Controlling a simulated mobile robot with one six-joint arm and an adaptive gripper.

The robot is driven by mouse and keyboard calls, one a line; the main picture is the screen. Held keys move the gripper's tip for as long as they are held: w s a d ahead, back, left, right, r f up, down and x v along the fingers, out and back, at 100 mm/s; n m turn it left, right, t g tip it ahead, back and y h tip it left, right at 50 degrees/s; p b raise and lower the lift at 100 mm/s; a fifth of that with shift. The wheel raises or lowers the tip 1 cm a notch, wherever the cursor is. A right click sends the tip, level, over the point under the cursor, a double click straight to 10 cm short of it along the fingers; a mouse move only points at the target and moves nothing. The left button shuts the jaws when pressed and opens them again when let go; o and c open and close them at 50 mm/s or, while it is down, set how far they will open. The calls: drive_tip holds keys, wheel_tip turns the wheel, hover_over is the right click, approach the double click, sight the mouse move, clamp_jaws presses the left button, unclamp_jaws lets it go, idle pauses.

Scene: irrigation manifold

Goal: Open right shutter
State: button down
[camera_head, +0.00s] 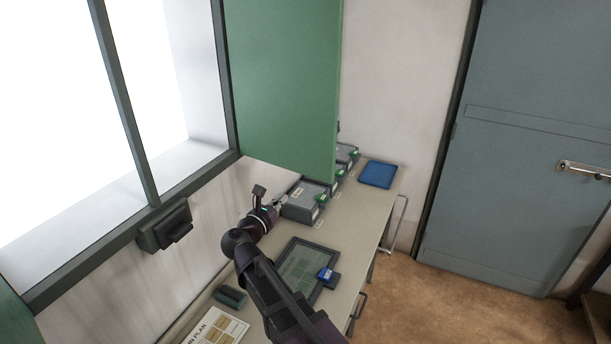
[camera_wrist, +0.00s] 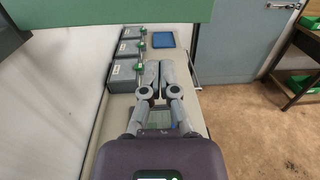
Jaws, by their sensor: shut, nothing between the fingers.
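The right shutter, a green panel (camera_head: 285,85), stands swung out from the right side of the bright window (camera_head: 70,120), at an angle to the wall. Its lower edge also crosses the top of the wrist view (camera_wrist: 115,12). My gripper (camera_head: 279,203) is below the shutter, over the bench near the grey boxes, and apart from the panel. In the wrist view its fingers (camera_wrist: 160,72) are shut with nothing between them. A corner of another green panel (camera_head: 14,320) shows at the lower left of the window.
A dark latch block (camera_head: 165,226) sits on the window's lower frame. The bench (camera_head: 352,262) holds several grey boxes (camera_head: 300,210), a blue tray (camera_head: 377,174), a tablet-like panel (camera_head: 299,268) and a plan sheet (camera_head: 215,328). A blue-grey door (camera_head: 520,150) is at right, with free floor before it.

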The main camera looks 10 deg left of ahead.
sight(308, 174)
drive_tip(key=shift+s+f, duration=0.1)
drive_tip(key=shift+s, duration=0.1)
drive_tip(key=shift+w, duration=0.15)
drive_tip(key=x, duration=1.3)
drive_tip(key=shift+w+d+f, duration=0.15)
drive_tip(key=shift+w+d, duration=0.1)
drive_tip(key=shift+w, duration=0.1)
drive_tip(key=shift+a, duration=0.1)
